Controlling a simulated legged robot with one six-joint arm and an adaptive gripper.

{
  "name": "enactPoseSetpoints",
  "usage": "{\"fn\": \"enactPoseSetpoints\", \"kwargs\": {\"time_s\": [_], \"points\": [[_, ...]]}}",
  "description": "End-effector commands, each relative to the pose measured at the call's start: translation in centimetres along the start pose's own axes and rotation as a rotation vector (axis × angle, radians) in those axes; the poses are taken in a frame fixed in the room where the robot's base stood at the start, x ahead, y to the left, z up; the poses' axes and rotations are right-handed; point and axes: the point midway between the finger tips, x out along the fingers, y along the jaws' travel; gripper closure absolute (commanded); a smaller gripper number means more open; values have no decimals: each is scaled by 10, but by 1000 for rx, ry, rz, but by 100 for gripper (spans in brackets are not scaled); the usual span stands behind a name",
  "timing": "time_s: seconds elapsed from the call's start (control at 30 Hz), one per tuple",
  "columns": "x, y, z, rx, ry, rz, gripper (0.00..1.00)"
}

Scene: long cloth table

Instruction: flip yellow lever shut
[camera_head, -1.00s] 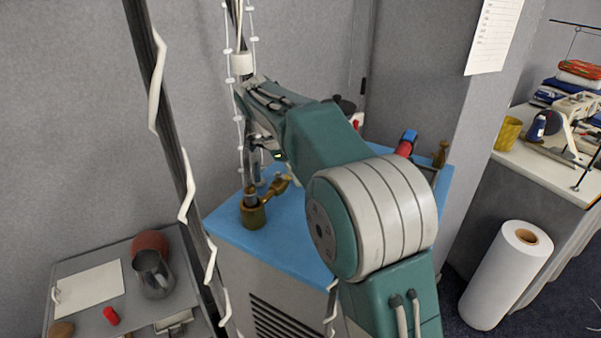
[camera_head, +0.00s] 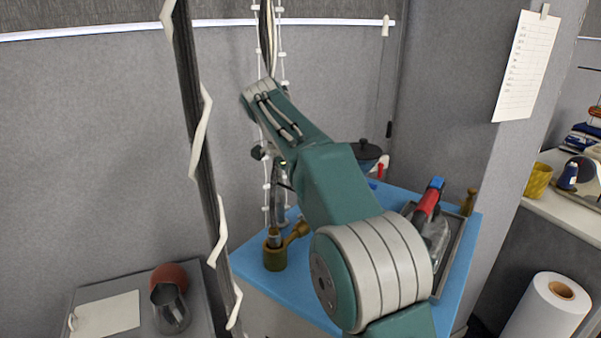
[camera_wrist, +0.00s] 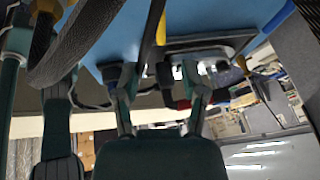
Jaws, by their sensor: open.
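A brass-yellow fitting (camera_head: 275,256) stands upright on the blue top at its front left. A short arm (camera_head: 298,231) slants up to the right from it; I cannot tell for certain that this is the yellow lever. My gripper (camera_wrist: 155,76) is open in the wrist view, its two fingers apart with nothing held between them. Beyond the fingertips a narrow yellow piece (camera_wrist: 161,30) lies beside a black bar; which object it belongs to is unclear. In the head view my arm stands above and behind the fitting, and my fingers are not clearly visible.
The blue top (camera_head: 257,254) also bears a tray with a red and blue-handled tool (camera_head: 428,203) and a dark lidded pot (camera_head: 367,152). A dark post (camera_head: 200,130) with white cable stands at the left front. A grey side table (camera_head: 92,296) is lower left.

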Motion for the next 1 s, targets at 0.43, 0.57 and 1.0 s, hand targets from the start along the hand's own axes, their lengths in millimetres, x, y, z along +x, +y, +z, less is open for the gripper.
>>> {"fn": "enactPoseSetpoints", "kwargs": {"time_s": [0.43,0.57,1.0], "points": [[-34,0,1,-1,-1,0,45],[-35,0,0,-1,-1,0,45],[-41,1,-6,-291,-72,-11,100]]}}
